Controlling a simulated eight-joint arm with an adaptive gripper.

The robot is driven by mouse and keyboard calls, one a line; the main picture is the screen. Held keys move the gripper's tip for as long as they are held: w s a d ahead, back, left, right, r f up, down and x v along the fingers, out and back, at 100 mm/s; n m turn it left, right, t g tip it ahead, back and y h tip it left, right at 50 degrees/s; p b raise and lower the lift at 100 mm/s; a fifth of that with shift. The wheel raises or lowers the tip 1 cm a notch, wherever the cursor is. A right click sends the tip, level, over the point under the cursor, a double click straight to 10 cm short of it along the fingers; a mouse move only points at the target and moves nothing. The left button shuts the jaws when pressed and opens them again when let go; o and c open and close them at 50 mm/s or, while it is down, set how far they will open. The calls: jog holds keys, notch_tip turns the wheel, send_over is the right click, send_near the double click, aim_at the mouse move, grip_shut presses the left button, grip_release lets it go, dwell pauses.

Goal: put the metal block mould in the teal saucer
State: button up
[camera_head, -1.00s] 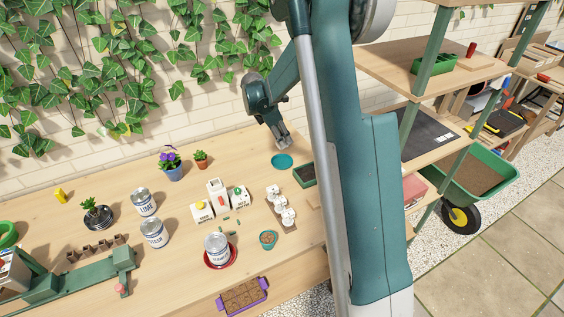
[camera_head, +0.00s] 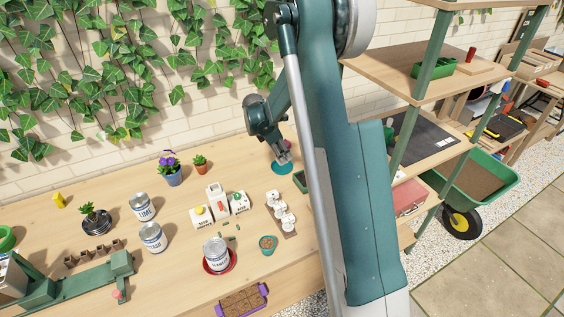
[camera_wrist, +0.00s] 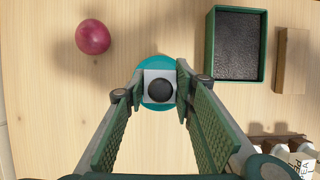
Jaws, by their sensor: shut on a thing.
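The metal block mould (camera_wrist: 158,90) is a small light grey square block with a dark round part on top. My gripper (camera_head: 283,158) is shut on it, with one finger on each side in the wrist view. The teal saucer (camera_head: 279,169) lies on the wooden bench below my gripper. In the wrist view the saucer (camera_wrist: 155,60) shows around the mould, which sits over its middle. I cannot tell whether the mould touches the saucer. In the head view the mould is too small to make out clearly.
A magenta ball (camera_wrist: 93,36) lies beside the saucer. A green tray with dark filling (camera_wrist: 235,45) and a wooden block (camera_wrist: 291,60) are on the other side. White shakers (camera_head: 281,211), cartons (camera_head: 218,200) and a terracotta-filled teal pot (camera_head: 268,244) stand nearer the front.

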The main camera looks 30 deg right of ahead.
jog(key=shift+f, duration=1.85)
jog(key=shift+f+b, duration=0.15)
jog(key=shift+b, duration=0.2)
jog(key=o, duration=0.6)
jog(key=shift+o, duration=0.6)
jog(key=shift+a+r, duration=0.1)
jog(key=shift+r, duration=0.25)
jog(key=p+v, duration=0.1)
jog(key=v, duration=1)
jog(key=shift+a+r+p, duration=0.2)
jog(key=shift+r+p, duration=0.05)
jog(key=shift+p, duration=0.05)
